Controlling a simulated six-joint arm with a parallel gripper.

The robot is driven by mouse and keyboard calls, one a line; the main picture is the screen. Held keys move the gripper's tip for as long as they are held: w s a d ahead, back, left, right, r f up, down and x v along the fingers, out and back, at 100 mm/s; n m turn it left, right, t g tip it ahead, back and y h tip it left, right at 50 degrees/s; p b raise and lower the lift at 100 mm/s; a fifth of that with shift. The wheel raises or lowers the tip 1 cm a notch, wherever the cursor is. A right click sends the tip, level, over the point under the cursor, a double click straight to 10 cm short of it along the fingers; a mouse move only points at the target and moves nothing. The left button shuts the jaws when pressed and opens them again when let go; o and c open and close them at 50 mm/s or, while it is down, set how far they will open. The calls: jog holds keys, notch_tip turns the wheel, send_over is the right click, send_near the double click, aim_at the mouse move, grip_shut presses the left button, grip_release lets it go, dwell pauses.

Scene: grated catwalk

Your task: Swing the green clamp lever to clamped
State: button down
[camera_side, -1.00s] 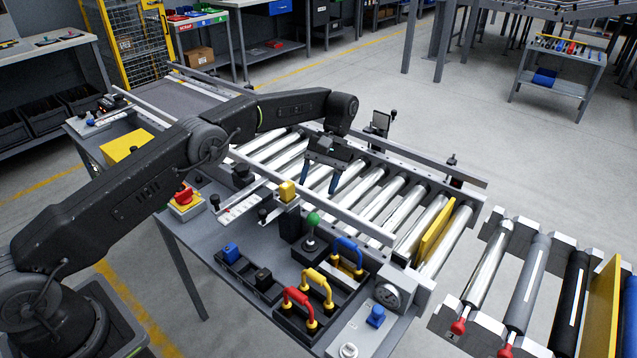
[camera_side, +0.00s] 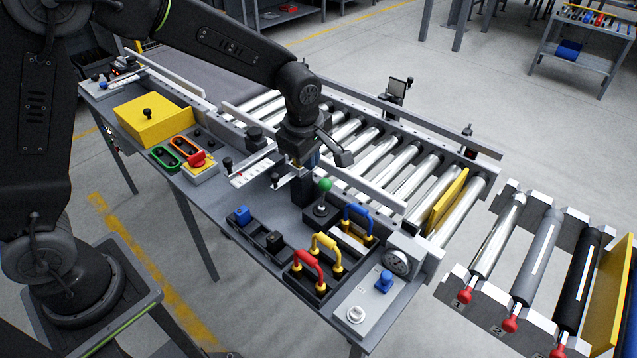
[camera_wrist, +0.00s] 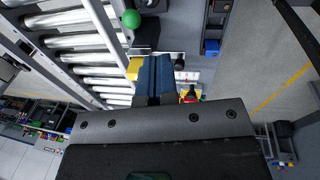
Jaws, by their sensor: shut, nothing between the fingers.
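The green ball knob of the clamp lever (camera_side: 325,185) stands on a short stem from a dark base, behind the tray of coloured handles. It also shows in the wrist view (camera_wrist: 131,18), near the top. My gripper (camera_wrist: 155,62) is shut and empty, its blue fingers side by side. In the side view my gripper is above and to the left of the green knob, by the dark post (camera_side: 297,190), and apart from the knob. The yellow block (camera_wrist: 134,68) sits just left of my fingers in the wrist view; my gripper hides most of it in the side view.
A tray with red (camera_side: 308,266), yellow (camera_side: 327,250) and blue (camera_side: 358,219) handles lies in front of the lever. A guide rail (camera_side: 365,185) and steel rollers run behind it. A red switch (camera_side: 198,160) and yellow box (camera_side: 152,115) stand left.

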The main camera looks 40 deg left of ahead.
aim_at(326, 182)
jog(key=w+a+f, duration=0.1)
jog(key=w+f, duration=0.3)
jog(key=f, duration=0.7)
jog(key=shift+w+a+n, duration=0.2)
jog(key=shift+w+n, duration=0.05)
jog(key=shift+n, duration=0.05)
jog(key=shift+f, duration=0.1)
jog(key=shift+w, duration=1.3)
jog(key=shift+s, duration=0.1)
